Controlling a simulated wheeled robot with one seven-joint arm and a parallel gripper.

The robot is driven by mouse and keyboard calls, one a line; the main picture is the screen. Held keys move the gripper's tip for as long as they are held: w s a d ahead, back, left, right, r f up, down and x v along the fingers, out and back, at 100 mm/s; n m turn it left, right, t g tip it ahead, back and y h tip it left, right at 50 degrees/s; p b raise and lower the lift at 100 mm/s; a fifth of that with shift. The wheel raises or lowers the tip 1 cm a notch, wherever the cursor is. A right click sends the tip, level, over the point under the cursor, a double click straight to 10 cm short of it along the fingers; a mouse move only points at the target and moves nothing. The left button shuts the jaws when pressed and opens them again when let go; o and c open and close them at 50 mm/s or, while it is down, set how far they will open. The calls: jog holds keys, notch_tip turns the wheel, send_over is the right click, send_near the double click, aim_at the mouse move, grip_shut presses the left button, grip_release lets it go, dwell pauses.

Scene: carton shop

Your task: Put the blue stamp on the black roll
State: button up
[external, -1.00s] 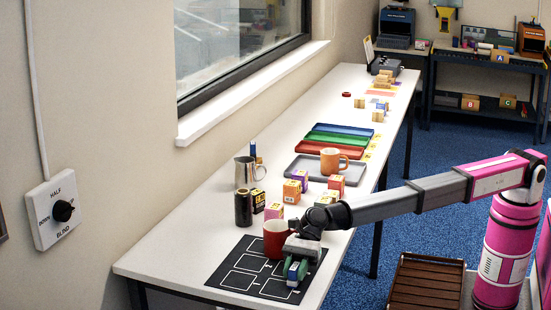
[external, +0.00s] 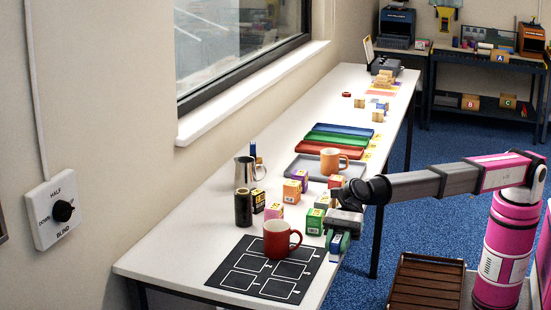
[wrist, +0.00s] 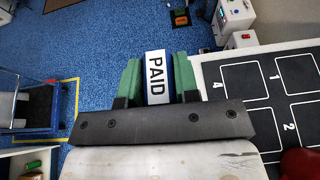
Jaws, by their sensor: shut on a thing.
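My gripper (external: 337,243) is shut on a stamp with a white PAID label and a blue side. The stamp (wrist: 157,77) sits between the green fingers (wrist: 158,80) in the wrist view. In the external view the stamp (external: 335,257) shows small below the fingers, at the table's right edge. The black roll (external: 243,207) stands upright on the table, left of my gripper and apart from it. Its top shows dark and clear of other things.
A black mat with white outlines (external: 228,267) lies at the near end, with a red mug (external: 277,240) at its far edge.

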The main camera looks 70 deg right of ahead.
jog(key=w+d+r+m+t, duration=0.15)
jog(key=w+d+r, duration=0.25)
jog(key=w+d, duration=0.45)
jog(key=w+d+r+m+t+h, duration=0.15)
jog(key=w+d+r, duration=0.25)
jog(key=w+d, duration=0.4)
jog(key=w+d+r+m+t+y, duration=0.15)
jog(key=w+d+r, duration=0.25)
jog(key=w+d, duration=0.45)
send_over(243, 191)
jog(key=shift+n+h, duration=0.25)
jog(key=shift+h, duration=0.15)
notch_tip(243, 191, down, 7)
jog(key=shift+f, duration=2.15)
jog(key=shift+f, duration=0.1)
jog(key=o, duration=0.9)
jog(key=shift+o, duration=0.2)
